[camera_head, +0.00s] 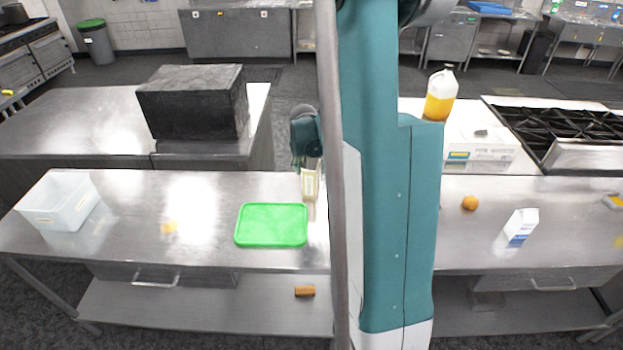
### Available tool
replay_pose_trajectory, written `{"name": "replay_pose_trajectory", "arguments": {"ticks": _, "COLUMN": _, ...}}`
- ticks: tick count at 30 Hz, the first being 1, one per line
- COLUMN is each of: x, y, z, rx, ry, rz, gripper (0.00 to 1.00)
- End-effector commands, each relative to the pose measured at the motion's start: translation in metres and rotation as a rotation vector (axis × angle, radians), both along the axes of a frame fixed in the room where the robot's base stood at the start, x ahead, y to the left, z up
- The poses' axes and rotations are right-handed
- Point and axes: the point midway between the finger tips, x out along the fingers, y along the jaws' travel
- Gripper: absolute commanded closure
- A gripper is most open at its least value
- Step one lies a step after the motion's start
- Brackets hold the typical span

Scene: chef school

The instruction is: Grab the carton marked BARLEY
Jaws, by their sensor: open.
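A small cream-coloured item (309,186), box-like, stands on the steel counter behind the green board, directly below my gripper. My gripper (311,166) hangs over it with its jaws open, at or just above its top; I cannot tell whether they touch. My arm hides part of this area. A white carton with a blue lower part (521,228) stands on the right part of the counter, away from my gripper. No lettering is readable on either, so I cannot tell which is marked BARLEY.
A green board (271,225) lies in front of my gripper. A white bin (60,202) stands at the left end, with a yellow item (169,227) nearer the middle. An orange (469,203) lies on the right. A black box (193,102) stands on the rear counter. The left-middle counter is mostly clear.

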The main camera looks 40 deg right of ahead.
Motion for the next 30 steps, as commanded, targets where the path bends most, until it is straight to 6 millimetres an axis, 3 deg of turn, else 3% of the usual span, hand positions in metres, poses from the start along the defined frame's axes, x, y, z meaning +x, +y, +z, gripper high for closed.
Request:
{"name": "replay_pose_trajectory", "arguments": {"ticks": 17, "x": 0.0, "y": -0.0003, "z": -0.001, "rx": 0.0, "ry": 0.0, "rz": 0.0, "gripper": 0.49}}
{"name": "replay_pose_trajectory", "arguments": {"ticks": 28, "x": 0.0, "y": -0.0003, "z": -0.0009, "rx": 0.0, "ry": 0.0, "rz": -0.001, "gripper": 0.95}}
{"name": "replay_pose_trajectory", "arguments": {"ticks": 30, "x": 0.0, "y": -0.0003, "z": -0.0006, "rx": 0.0, "ry": 0.0, "rz": 0.0, "gripper": 0.99}}
